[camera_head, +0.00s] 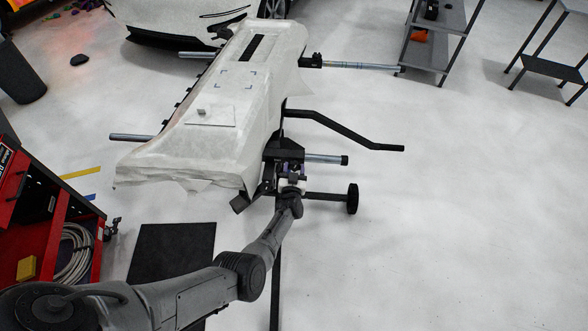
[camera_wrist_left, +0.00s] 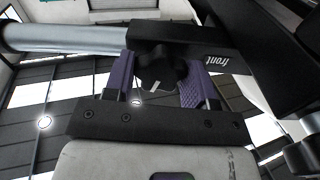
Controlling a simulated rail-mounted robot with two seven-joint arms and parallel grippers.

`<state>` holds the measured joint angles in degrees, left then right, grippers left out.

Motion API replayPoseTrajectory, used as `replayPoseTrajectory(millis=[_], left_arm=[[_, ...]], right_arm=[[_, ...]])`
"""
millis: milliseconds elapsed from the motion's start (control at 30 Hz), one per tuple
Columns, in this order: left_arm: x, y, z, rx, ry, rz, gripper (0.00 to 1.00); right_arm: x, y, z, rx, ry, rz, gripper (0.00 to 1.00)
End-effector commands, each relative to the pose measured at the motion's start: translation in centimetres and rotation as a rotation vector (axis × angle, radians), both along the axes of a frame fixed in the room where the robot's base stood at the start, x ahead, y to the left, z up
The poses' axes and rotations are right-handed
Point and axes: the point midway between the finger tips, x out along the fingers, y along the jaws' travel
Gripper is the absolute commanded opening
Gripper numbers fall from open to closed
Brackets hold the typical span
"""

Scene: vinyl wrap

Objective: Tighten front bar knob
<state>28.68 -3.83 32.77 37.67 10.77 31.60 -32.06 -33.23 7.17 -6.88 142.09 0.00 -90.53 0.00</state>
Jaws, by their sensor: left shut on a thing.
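The front bar knob (camera_wrist_left: 162,70) is a black lobed knob in the left wrist view, under a black bracket (camera_wrist_left: 200,42) lettered "front". My left gripper (camera_wrist_left: 158,84) has its purple fingers on both sides of the knob and is shut on it. In the head view the left gripper (camera_head: 291,172) is at the near end of the covered stand, below the silver front bar (camera_head: 325,158). The knob is hidden there by the gripper and bracket. The silver bar (camera_wrist_left: 60,38) also shows in the wrist view. My right gripper is not in view.
The stand carries a white-wrapped panel (camera_head: 215,120). A bent black bar (camera_head: 350,132) and a black wheel (camera_head: 352,198) stick out to its right. A red tool cart (camera_head: 40,225) stands at the left and a grey shelf (camera_head: 428,55) at the back right. The right floor is clear.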

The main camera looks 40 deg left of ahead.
Motion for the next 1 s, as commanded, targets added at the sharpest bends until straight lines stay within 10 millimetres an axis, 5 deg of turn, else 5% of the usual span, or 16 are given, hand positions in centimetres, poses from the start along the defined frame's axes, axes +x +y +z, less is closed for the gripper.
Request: replayPoseTrajectory(millis=[300, 333, 567, 1000], left_arm=[[0.1, 0.0, 0.2, 0.006, -0.001, 0.000, 0.27], [0.1, 0.0, 0.2, 0.006, -0.001, 0.000, 0.53], [0.0, 0.0, 0.1, 0.003, -0.001, 0.000, 0.75], [-1.2, -0.9, 0.3, 0.000, 0.004, -0.002, 0.76]], right_arm=[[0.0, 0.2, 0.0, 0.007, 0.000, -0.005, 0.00], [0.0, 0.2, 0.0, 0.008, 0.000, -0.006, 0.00], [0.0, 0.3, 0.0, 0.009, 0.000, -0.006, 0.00], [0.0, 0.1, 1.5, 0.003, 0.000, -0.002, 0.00]])
